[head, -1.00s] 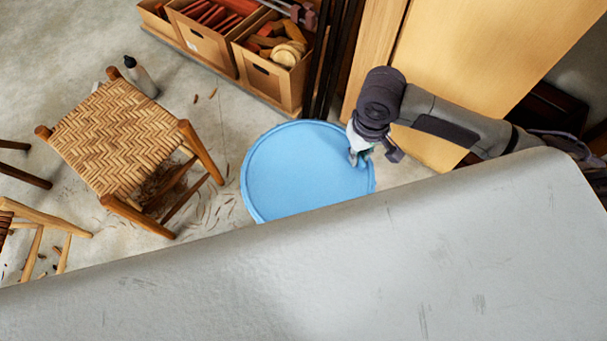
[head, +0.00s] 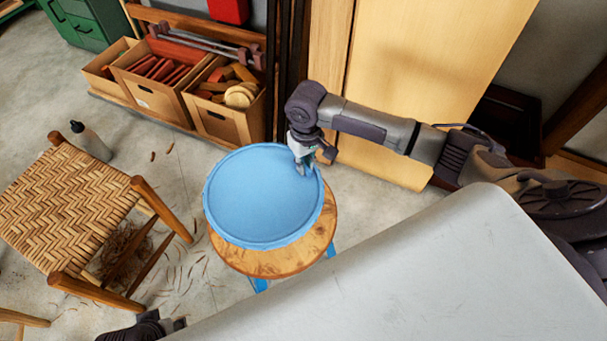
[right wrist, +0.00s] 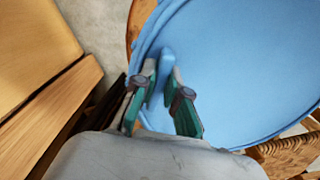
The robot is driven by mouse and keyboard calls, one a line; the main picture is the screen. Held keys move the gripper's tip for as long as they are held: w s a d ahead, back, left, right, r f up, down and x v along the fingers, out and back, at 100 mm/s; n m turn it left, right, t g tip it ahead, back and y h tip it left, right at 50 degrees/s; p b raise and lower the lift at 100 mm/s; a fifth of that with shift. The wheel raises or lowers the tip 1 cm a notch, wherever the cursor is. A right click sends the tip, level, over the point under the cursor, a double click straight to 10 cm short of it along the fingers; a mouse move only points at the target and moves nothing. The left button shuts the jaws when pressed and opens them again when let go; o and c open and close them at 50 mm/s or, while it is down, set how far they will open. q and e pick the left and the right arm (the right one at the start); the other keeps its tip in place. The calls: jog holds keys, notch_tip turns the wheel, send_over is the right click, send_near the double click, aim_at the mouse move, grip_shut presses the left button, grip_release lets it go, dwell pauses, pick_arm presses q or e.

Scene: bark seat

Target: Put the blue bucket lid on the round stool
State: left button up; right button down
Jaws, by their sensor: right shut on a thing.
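The blue bucket lid (head: 262,195) is a wide round disc over the round stool (head: 285,262), which has a wooden top and blue legs. The lid covers most of the stool top, set toward the upper left, with wood showing at the lower right. I cannot tell whether lid and stool touch. My right gripper (head: 307,168) is shut on the lid's right rim. In the right wrist view the fingers (right wrist: 163,100) pinch the rim of the lid (right wrist: 235,70), and a bit of the stool's wood (right wrist: 140,20) shows behind it. A dark part of my left arm shows at the bottom edge; its fingertips are not clear.
A woven-seat stool (head: 70,210) stands at the left, with a bottle (head: 90,142) behind it. Boxes of wood pieces (head: 225,105) and a tall wooden panel (head: 430,80) stand behind. Shavings lie on the floor.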

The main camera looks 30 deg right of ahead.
jog(key=shift+w+f, duration=0.25)
jog(key=shift+f, duration=0.2)
notch_tip(320, 180, down, 3)
jog(key=shift+f+b, duration=0.2)
jog(key=shift+b, duration=0.6)
pick_arm(q)
jog(key=v, duration=0.6)
jog(key=shift+r, duration=0.15)
jog(key=shift+w+a, duration=0.1)
pick_arm(e)
jog(key=c, duration=1.2)
grip_release()
